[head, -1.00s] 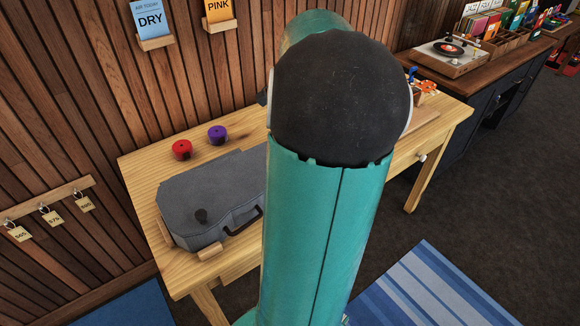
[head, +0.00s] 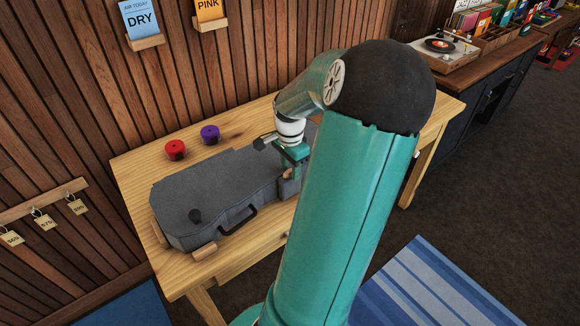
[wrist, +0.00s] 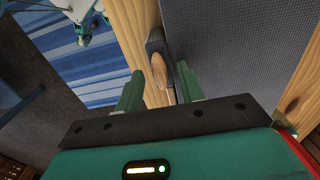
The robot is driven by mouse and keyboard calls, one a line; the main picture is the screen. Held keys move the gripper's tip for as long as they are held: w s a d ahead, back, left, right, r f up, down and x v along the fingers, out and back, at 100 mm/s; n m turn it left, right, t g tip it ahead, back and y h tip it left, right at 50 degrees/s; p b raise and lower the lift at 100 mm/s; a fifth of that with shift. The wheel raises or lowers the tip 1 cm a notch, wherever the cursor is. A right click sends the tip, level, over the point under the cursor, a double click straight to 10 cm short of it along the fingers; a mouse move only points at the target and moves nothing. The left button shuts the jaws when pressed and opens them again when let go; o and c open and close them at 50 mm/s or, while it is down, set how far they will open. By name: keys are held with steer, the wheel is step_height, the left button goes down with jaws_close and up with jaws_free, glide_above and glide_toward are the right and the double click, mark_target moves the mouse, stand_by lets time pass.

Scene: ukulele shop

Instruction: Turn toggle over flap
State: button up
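The grey case (head: 210,195) lies on the wooden table, with a black handle (head: 238,220) on its front side. In the wrist view, its grey cloth side (wrist: 235,45) fills the upper right. A wooden oval toggle (wrist: 161,66) shows there against a dark flap (wrist: 154,38) at the case's edge. My gripper (head: 291,172) is at the right part of the case, partly hidden by my arm. In the wrist view my gripper (wrist: 160,72) is open, its two fingers apart, with the toggle appearing between the tips. I cannot tell whether they touch it.
A red roll (head: 175,150) and a purple roll (head: 210,134) stand behind the case. Wooden blocks (head: 203,252) edge the case. The slatted wall (head: 80,120) is behind the table (head: 135,170).

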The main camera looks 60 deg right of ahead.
jaws_close()
steer(key=shift+n, duration=0.3)
steer(key=n, duration=0.3)
steer(key=shift+w, duration=0.1)
steer(key=n, duration=0.5)
steer(key=shift+n, duration=0.4)
steer(key=n, duration=0.4)
steer(key=shift+n, duration=2.2)
